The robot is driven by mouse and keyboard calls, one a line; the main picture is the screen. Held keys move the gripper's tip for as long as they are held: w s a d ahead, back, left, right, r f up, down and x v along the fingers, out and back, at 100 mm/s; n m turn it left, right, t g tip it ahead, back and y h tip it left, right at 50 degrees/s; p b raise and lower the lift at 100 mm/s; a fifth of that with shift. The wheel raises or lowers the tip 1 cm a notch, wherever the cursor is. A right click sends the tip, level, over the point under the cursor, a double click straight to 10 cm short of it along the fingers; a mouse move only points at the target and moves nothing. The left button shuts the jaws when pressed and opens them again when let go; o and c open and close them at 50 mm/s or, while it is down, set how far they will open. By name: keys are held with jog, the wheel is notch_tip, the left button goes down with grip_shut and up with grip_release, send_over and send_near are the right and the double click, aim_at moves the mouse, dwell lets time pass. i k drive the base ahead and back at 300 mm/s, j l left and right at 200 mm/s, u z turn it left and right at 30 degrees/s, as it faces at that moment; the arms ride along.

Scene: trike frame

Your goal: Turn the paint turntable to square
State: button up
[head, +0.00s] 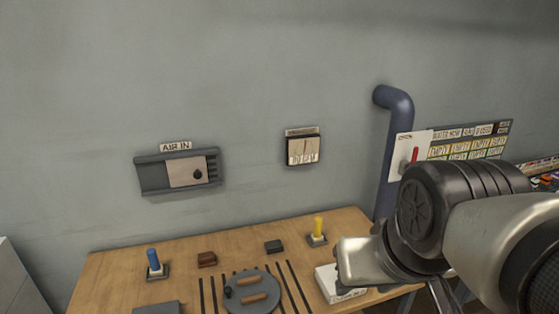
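A round grey disc (253,297) lies on the wooden workbench near the bottom edge of the head view and looks like the paint turntable. Two short brown bars and a dark knob sit on it. Its lower edge is cut off by the picture. Dark parallel strips run on the bench to both sides of it, and I cannot tell whether the disc is square to them. My arm comes in from the right, over the right end of the bench. The fingers of my gripper do not show.
The wooden bench (110,280) also carries a blue peg (153,259), a yellow peg (318,227), a brown block (207,259), a dark block (273,246) and a white box (327,280) beside my arm. A blue pipe (391,150) and a label board (470,142) stand behind.

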aim_at(250, 292)
jog(key=i+j+u, duration=0.1)
jog(key=j+u, duration=0.25)
jog(key=i+j+u, duration=0.1)
jog(key=u, duration=0.25)
jog(key=i+j+u, duration=0.15)
jog(key=u, duration=0.2)
